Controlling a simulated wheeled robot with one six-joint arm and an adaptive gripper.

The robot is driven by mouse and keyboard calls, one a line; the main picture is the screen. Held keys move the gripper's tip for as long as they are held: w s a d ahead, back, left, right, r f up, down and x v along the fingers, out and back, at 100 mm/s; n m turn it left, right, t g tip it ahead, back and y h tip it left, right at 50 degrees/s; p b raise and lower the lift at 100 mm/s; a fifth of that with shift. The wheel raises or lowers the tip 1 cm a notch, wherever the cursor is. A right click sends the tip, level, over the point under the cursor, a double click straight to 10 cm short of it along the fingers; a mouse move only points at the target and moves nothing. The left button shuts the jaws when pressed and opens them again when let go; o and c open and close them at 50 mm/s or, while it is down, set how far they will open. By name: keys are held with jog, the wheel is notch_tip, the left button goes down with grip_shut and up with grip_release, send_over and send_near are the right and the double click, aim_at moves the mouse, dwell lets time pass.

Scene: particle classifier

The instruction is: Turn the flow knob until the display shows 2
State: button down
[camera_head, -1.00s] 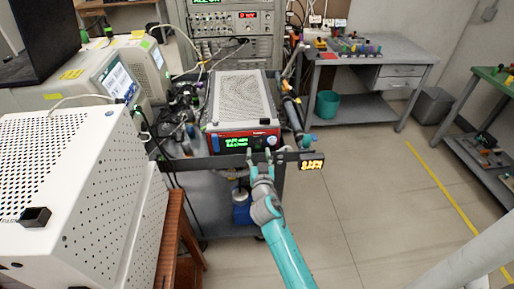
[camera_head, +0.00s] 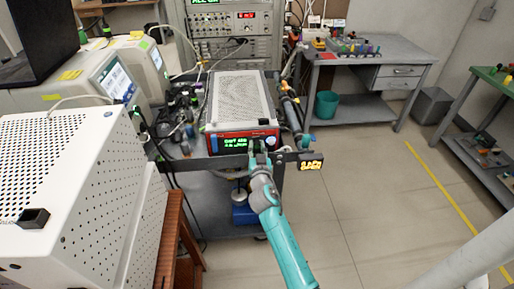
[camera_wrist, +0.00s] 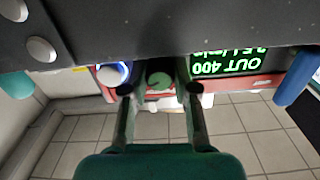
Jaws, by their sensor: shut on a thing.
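The classifier (camera_head: 238,95) is a box with a perforated grey top and a red-and-blue front. Its black display (camera_head: 236,143) shows green text. In the wrist view the display (camera_wrist: 228,66) is upside down, with "OUT 400" and a line in l/min whose number is partly cut off by a dark part above. My gripper (camera_head: 258,150) is at the front panel, right of the display. In the wrist view my gripper (camera_wrist: 159,90) has its fingers on both sides of a round greenish knob (camera_wrist: 159,79), shut on it. The knob is hidden in the head view.
A round button with a lit blue ring (camera_wrist: 112,73) is close beside one finger. A white perforated cabinet (camera_head: 110,220) stands at left. The floor at right is clear.

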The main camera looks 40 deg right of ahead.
jog(key=shift+n, duration=0.3)
jog(key=shift+n, duration=2.9)
jog(key=c, duration=0.9)
grip_release()
jog(key=v, duration=1.2)
